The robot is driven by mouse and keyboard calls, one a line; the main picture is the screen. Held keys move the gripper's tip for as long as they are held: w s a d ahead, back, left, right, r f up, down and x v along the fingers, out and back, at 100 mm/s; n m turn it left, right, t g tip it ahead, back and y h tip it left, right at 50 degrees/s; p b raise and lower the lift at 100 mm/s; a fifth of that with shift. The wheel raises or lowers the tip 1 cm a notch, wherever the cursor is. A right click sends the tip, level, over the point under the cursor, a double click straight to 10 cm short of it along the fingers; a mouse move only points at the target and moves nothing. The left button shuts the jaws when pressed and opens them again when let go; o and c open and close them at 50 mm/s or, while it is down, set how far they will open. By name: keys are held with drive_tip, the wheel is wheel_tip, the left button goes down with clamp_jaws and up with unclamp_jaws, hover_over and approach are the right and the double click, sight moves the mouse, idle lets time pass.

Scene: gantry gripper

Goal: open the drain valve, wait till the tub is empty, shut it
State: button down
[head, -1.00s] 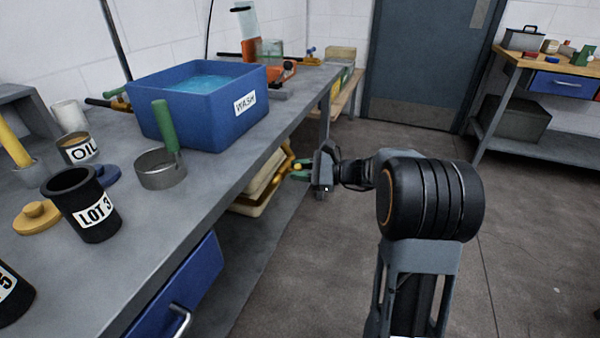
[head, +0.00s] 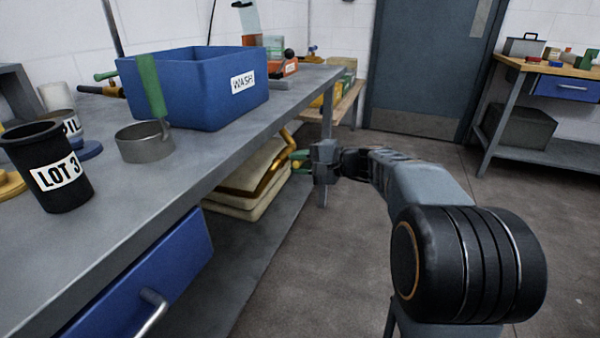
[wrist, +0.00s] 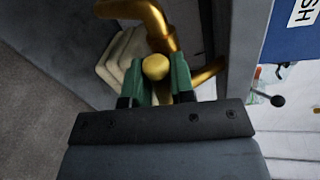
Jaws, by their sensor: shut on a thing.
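The blue tub (head: 190,95) with a WASH label stands on the bench. The head view is too low to show inside it, so its water level is hidden. A brass drain pipe (head: 284,141) comes down below the bench edge; it also shows in the wrist view (wrist: 150,14). The valve's round yellow knob (wrist: 155,67) sits between the green fingers of my gripper (wrist: 160,82) in the wrist view. My gripper (head: 302,160) is shut on this knob, beside the bench's front edge in the head view. The valve's setting is not clear.
Pale stacked trays or pads (head: 245,178) lie under the bench. A blue drawer (head: 150,275) with a protruding handle is at the bench front. A LOT 3 pot (head: 48,168) and a metal pan (head: 145,142) stand on top. The floor (head: 300,260) is clear.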

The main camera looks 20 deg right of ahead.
drive_tip(key=shift+f+n+b, duration=0.25)
drive_tip(key=shift+n+b, duration=0.35)
drive_tip(key=shift+b, duration=0.2)
drive_tip(key=shift+r+n+b, duration=0.1)
drive_tip(key=shift+n+b, duration=0.2)
drive_tip(key=c, duration=1.1)
unclamp_jaws()
drive_tip(key=p+v, duration=0.4)
drive_tip(key=v, duration=1)
drive_tip(key=shift+s+a, duration=0.25)
